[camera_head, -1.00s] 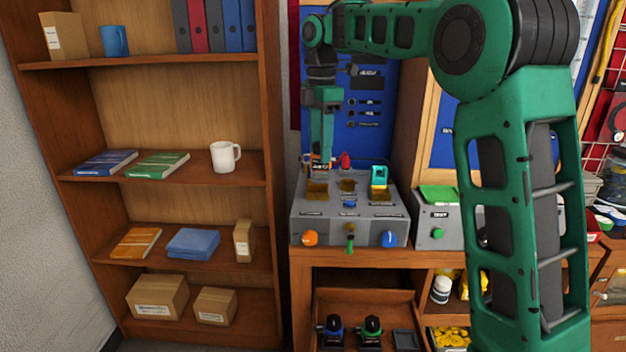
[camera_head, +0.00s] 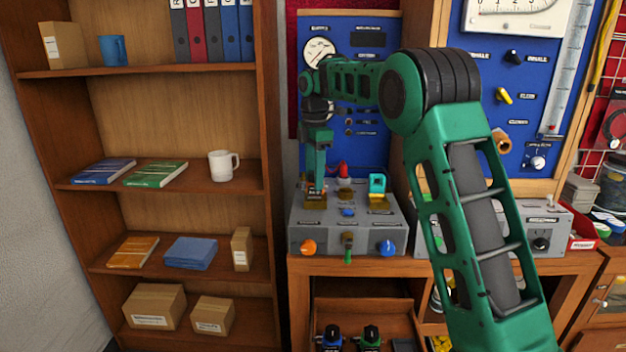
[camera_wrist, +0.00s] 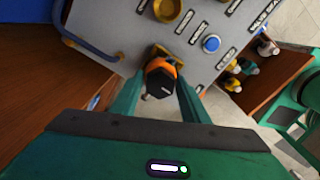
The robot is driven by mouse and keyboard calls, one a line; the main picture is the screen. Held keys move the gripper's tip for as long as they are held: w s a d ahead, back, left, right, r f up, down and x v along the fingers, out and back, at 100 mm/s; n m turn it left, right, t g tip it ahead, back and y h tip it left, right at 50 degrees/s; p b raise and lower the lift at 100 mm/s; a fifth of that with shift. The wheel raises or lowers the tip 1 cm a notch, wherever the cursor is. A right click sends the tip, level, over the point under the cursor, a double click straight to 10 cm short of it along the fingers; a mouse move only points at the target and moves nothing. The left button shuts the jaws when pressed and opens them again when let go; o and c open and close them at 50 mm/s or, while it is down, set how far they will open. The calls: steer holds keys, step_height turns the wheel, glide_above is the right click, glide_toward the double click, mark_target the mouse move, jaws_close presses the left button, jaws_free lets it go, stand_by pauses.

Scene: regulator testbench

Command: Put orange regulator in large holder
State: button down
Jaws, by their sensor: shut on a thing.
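In the wrist view my gripper (camera_wrist: 160,88) is shut on the orange regulator (camera_wrist: 157,67), which has a black top. A gold holder (camera_wrist: 152,52) shows just beyond and around it; how deep the regulator sits in it is hidden. In the head view my gripper (camera_head: 315,188) points down at the front-left gold holder (camera_head: 312,204) on the grey testbench (camera_head: 345,224), and the fingers largely cover the regulator. A red item (camera_head: 343,169) stands at the middle holder, and a teal item (camera_head: 377,184) at the right one.
The bench front carries an orange knob (camera_head: 308,247), a green-tipped lever (camera_head: 348,250) and a blue knob (camera_head: 386,248). A blue gauge panel (camera_head: 345,70) rises behind. A wooden shelf (camera_head: 165,185) stands left. An open drawer below holds dark regulators (camera_head: 332,336).

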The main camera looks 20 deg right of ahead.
steer(key=shift+f, duration=0.25)
steer(key=shift+f, duration=0.1)
steer(key=c, duration=1)
jaws_free()
